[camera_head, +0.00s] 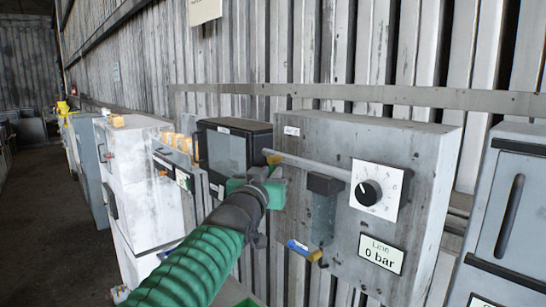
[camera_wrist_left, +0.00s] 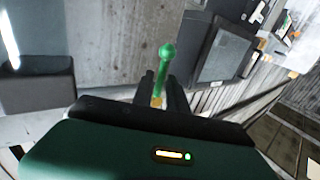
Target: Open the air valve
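A green lever with a ball tip (camera_wrist_left: 167,52) stands up between the two dark fingers of my left gripper (camera_wrist_left: 161,95) in the left wrist view. A yellow piece shows at its lower end. The fingers stand on either side of the lever, and whether they press on it is unclear. In the head view my left gripper (camera_head: 262,183) is at the left edge of a grey panel box (camera_head: 425,150), just below the left end of a grey pipe (camera_head: 315,167). The lever is hard to make out there. My right gripper is not in view.
The panel carries a black dial knob (camera_head: 368,193) on a white plate, a "Line 0 bar" sign (camera_head: 381,253), a dark block (camera_head: 325,184) and a blue-yellow handle (camera_head: 298,247). A dark screen unit (camera_head: 232,148) stands left of it. Another grey cabinet (camera_head: 510,210) is at right.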

